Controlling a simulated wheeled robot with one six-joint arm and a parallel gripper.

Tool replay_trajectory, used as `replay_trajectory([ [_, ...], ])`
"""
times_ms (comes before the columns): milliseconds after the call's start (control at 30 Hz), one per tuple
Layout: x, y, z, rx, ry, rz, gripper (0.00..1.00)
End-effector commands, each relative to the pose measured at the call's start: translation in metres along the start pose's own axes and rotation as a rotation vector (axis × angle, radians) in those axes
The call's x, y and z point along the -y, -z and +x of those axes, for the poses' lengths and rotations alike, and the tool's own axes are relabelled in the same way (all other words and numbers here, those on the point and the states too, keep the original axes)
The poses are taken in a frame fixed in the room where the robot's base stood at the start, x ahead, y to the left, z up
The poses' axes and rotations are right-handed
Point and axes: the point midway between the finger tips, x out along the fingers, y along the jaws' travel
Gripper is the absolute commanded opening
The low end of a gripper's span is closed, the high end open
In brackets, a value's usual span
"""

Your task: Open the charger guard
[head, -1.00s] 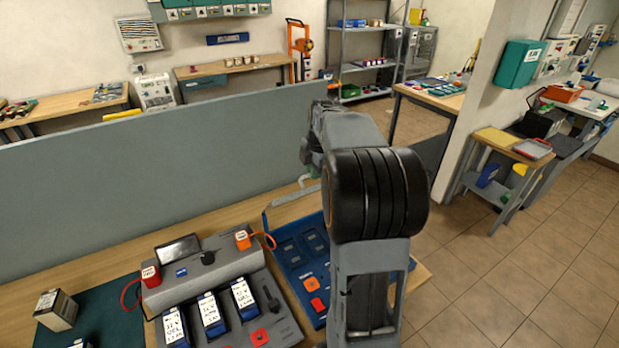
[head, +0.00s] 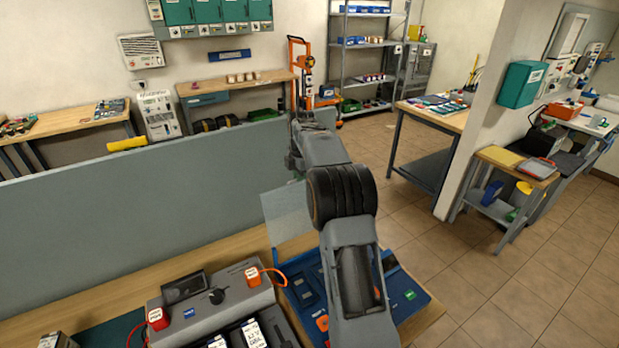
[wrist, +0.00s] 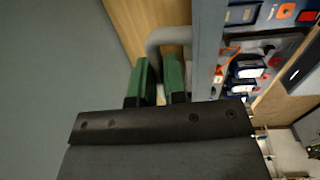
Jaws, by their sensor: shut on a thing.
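My gripper is shut on this bar. The fingertips' contact is partly hidden by the gripper body, and my arm covers the middle of the blue unit.
A grey charger (head: 218,294) with batteries and orange and red plugs stands left of the blue unit on the wooden bench (head: 240,247). A grey partition (head: 130,220) runs behind the bench. Tiled floor (head: 500,280) is open to the right.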

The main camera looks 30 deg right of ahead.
Motion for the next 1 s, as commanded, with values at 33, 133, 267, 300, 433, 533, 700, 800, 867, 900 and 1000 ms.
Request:
replay_trajectory([
  [33,-0.002,0.001,0.006,-0.002,0.009,-0.006,0.0],
  [133,-0.008,0.001,0.009,-0.002,0.008,-0.007,0.0],
  [267,-0.013,0.002,0.013,-0.003,0.008,-0.007,0.0],
  [300,-0.014,0.002,0.013,-0.003,0.007,-0.007,0.0],
  [433,-0.016,0.002,0.014,-0.003,0.006,-0.006,0.0],
  [533,-0.017,0.002,0.014,-0.004,0.006,-0.006,0.0],
  [700,-0.017,0.002,0.014,-0.004,0.005,-0.006,0.0],
  [800,-0.017,0.001,0.014,-0.004,0.004,-0.005,0.0],
  [867,-0.017,0.001,0.014,-0.004,0.004,-0.005,0.0],
  [900,-0.017,0.001,0.014,-0.004,0.004,-0.005,0.16],
  [1000,-0.017,0.0,0.013,-0.003,0.002,-0.003,0.26],
])
